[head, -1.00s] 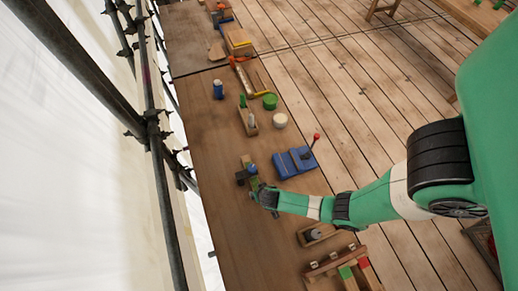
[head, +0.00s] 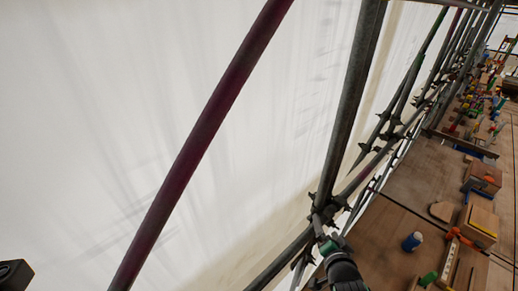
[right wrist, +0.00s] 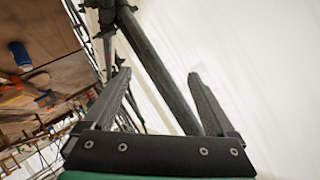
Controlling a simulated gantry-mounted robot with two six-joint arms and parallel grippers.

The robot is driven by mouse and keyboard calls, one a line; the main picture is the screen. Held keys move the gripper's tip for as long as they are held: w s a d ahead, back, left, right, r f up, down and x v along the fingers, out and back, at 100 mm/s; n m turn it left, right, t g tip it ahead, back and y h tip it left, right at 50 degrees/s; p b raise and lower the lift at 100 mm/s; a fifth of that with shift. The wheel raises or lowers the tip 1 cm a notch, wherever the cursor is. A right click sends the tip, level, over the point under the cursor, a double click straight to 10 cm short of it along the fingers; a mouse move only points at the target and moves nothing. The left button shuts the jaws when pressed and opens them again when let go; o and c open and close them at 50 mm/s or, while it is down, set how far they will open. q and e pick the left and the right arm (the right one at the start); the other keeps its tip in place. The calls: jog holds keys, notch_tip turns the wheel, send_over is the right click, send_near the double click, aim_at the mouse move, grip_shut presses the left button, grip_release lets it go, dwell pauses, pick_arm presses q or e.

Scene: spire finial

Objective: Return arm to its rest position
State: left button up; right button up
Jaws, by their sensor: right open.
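My right gripper (head: 328,248) shows at the bottom of the head view, next to the scaffold poles at the bench's outer edge. In the right wrist view my right gripper (right wrist: 158,76) has its two dark fingers wide apart, with nothing between them. A scaffold pole and white sheeting show beyond the fingers. A small dark part at the lower left corner of the head view cannot be made out. My left gripper cannot be identified.
Scaffold poles (head: 352,105) stand close to my right gripper, with white sheeting (head: 120,110) behind. The wooden bench (head: 380,235) holds a blue bottle (head: 412,241), a wooden block (head: 482,226) and several farther tools. The bench also shows in the right wrist view (right wrist: 50,30).

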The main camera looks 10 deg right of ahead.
jog(key=a+r+n+t+y, duration=0.15)
jog(key=r+t, duration=0.25)
jog(key=r, duration=1.2)
jog(key=a+r+n+t, duration=0.1)
jog(key=a+r+t, duration=0.25)
jog(key=r, duration=1.15)
jog(key=s+a+r+n+t+y, duration=0.2)
jog(key=s+r+n+t, duration=0.5)
jog(key=s+r, duration=1)
notch_tip(320, 180, up, 3)
jog(key=shift+n+y, duration=0.65)
jog(key=shift+n, duration=0.5)
